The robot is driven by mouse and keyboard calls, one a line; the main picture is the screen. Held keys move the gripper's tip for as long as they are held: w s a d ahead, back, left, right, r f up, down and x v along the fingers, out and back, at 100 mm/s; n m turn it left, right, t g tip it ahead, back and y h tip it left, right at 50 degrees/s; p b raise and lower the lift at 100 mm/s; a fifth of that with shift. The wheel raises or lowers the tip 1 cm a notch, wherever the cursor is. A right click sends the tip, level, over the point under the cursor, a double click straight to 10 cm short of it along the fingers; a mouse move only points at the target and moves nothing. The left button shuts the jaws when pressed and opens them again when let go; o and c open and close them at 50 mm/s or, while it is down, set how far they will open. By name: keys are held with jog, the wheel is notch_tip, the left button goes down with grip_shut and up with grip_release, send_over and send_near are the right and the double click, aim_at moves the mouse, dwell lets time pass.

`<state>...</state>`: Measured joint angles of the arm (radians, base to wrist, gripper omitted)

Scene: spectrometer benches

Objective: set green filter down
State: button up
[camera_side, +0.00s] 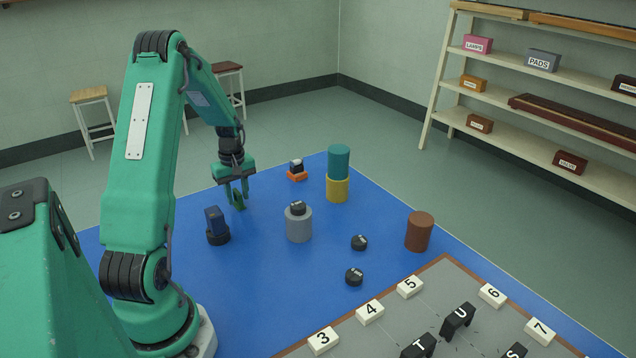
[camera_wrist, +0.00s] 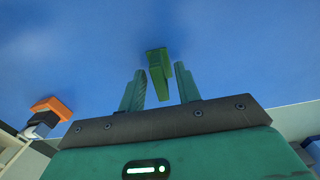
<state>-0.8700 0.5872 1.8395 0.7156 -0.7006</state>
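The green filter (camera_side: 239,201) is a small upright plate at the blue mat, at the left back in the side view. In the wrist view the green filter (camera_wrist: 158,75) shows between my two finger tips, with narrow gaps of blue beside it. My gripper (camera_side: 237,194) points down over it, one finger on each side. In the wrist view my gripper (camera_wrist: 160,85) looks open around the filter, not closed on it. The filter's foot seems to be on the mat (camera_side: 290,272), though the fingers partly hide it.
A blue block in a black holder (camera_side: 217,227) stands nearby at front left. A grey cylinder (camera_side: 299,228) topped by a black puck stands to the right. An orange-based piece (camera_side: 297,175) and a teal-on-yellow stack (camera_side: 337,188) stand behind. Black pucks and a brown cylinder (camera_side: 419,232) lie farther right.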

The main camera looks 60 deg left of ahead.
aim_at(239, 192)
notch_tip(239, 192, up, 12)
dwell(0.6)
jog(key=shift+r, duration=0.1)
dwell(0.4)
jog(key=w+d+r+m+t+y, duration=0.1)
jog(key=d+r+m, duration=0.35)
jog(key=d, duration=0.55)
jog(key=w+d+r+m+t, duration=0.1)
jog(key=d+r+m, duration=0.35)
jog(key=d, duration=0.55)
jog(key=s+d+r+m+t, duration=0.1)
jog(key=s+d+m, duration=0.3)
jog(key=d, duration=0.3)
jog(key=s+d+r+m+t+h, duration=0.1)
jog(key=s+d+m+t, duration=0.1)
jog(key=s+d+m, duration=0.3)
jog(key=shift+d+t, duration=0.3)
jog(key=shift+d, duration=1.2)
